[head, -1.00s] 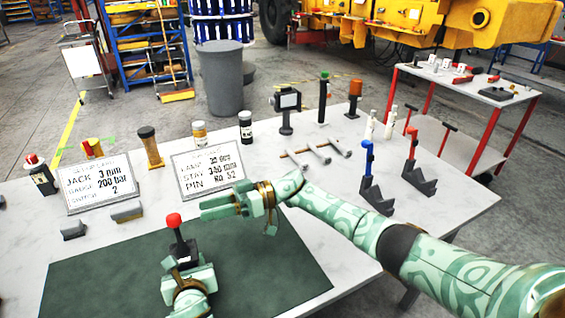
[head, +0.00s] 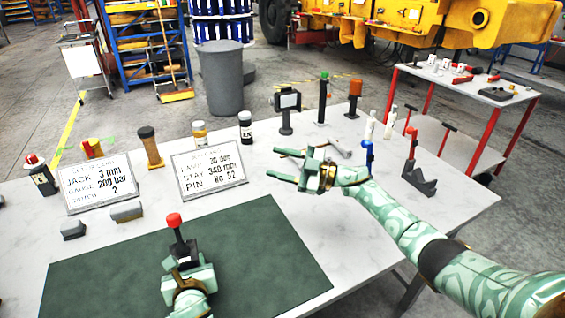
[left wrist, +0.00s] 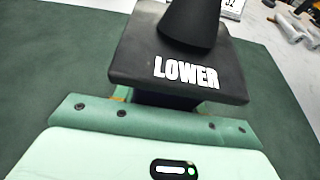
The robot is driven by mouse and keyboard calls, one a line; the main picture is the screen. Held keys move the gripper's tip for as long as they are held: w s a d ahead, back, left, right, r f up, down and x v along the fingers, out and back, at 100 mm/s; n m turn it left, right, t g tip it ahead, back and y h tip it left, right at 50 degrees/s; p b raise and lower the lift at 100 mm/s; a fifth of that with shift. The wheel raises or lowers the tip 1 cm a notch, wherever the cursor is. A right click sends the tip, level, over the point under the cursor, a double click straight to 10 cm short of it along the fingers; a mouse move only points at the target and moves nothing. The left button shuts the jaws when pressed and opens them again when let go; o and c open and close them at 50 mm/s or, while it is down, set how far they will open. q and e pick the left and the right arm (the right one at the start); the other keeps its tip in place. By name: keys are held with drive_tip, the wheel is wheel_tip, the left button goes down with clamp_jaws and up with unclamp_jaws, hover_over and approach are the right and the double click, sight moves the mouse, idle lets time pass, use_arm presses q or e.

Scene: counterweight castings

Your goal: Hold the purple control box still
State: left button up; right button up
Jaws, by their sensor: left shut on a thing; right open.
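The control box (head: 183,249) stands on the green mat, with a dark lever and red knob rising from it. In the left wrist view its black top plate (left wrist: 130,68) reads LOWER, and a strip of dark purple body shows beneath. My left gripper (head: 187,268) is shut on the box from the near side; its jaws also show in the left wrist view (left wrist: 160,118). My right gripper (head: 283,166) is open and empty, above the table by the metal rods, well to the right of the box.
The green mat (head: 100,285) is otherwise clear. Two cards (head: 101,184) (head: 208,170) stand behind it, with grey blocks (head: 126,212) in front. Blue-topped (head: 367,158) and red-topped (head: 420,175) levers stand right of my right gripper. A red-legged cart (head: 465,90) is beyond.

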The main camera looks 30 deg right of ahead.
drive_tip(key=shift+d, duration=0.25)
